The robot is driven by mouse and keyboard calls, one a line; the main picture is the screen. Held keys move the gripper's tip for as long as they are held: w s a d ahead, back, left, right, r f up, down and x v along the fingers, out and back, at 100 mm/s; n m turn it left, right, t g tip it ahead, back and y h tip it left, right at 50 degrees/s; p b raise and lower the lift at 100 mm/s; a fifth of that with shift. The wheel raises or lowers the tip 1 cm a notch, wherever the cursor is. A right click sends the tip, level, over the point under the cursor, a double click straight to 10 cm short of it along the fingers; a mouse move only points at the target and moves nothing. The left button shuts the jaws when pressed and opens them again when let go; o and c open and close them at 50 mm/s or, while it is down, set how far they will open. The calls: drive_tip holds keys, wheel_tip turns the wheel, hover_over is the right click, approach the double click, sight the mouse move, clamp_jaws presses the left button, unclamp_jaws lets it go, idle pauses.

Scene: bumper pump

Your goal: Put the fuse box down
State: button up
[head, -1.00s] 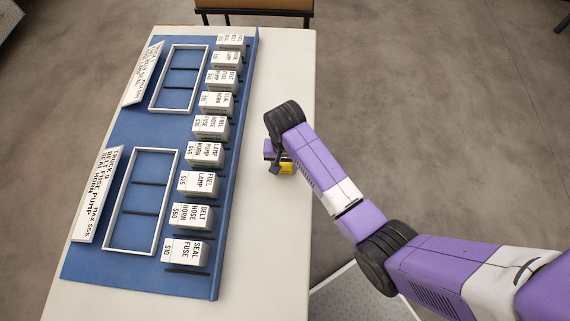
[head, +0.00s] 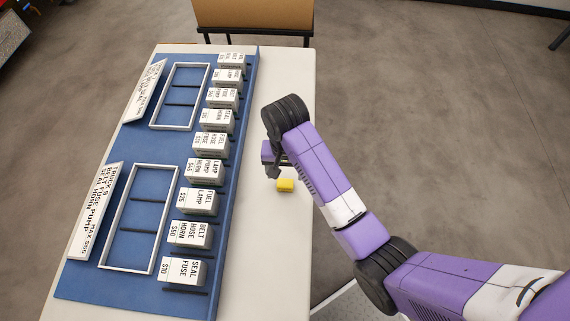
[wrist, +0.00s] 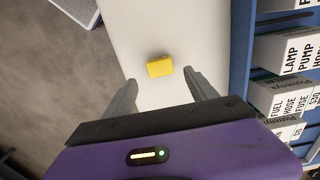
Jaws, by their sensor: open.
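A small yellow block, which I take to be the fuse box (head: 286,185), rests on the white table top near its right edge. In the wrist view the yellow fuse box (wrist: 160,67) lies on the white surface, just beyond and between my open fingers. My gripper (head: 273,174) is above the table beside the block and apart from it. In the wrist view both fingers of my gripper (wrist: 160,92) are spread with nothing between them.
A blue board (head: 140,282) with a row of white labelled boxes (head: 193,234) and two white frames (head: 137,270) lies left of the block. The white table (head: 262,285) is bare around the block. A brown box (head: 252,14) stands beyond the table's far end.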

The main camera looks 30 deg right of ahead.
sight(285, 183)
drive_tip(key=shift+r, duration=2.3)
drive_tip(key=s+f+t, duration=0.1)
drive_tip(key=f, duration=0.1)
drive_tip(key=s+a+f+n+t, duration=0.1)
drive_tip(key=s+f, duration=0.3)
drive_tip(key=f, duration=0.1)
drive_tip(key=shift+a+t, duration=0.3)
drive_tip(key=shift+t, duration=0.1)
drive_tip(key=s+t, duration=0.1)
drive_tip(key=s, duration=0.1)
drive_tip(key=s+f+n, duration=0.1)
drive_tip(key=shift+s+a+f+t, duration=0.2)
drive_tip(key=shift+s+t, duration=0.15)
drive_tip(key=shift+t, duration=0.05)
drive_tip(key=s, duration=0.1)
drive_tip(key=s+t, duration=0.1)
drive_tip(key=s+n+t, duration=0.1)
drive_tip(key=s, duration=0.1)
drive_tip(key=shift+s+r, duration=0.1)
drive_tip(key=shift+r, duration=0.3)
drive_tip(key=s+d+r+n+t, duration=0.1)
drive_tip(key=s+r+n+t, duration=0.1)
drive_tip(key=s+r+t, duration=0.2)
drive_tip(key=s+d+r+n+t, duration=0.1)
drive_tip(key=s+r+t, duration=0.3)
drive_tip(key=s+r, duration=0.7)
wheel_tip(285, 183, up, 8)
drive_tip(key=shift+s+r+n, duration=0.15)
drive_tip(key=shift+r+n, duration=0.05)
drive_tip(key=shift+n, duration=0.4)
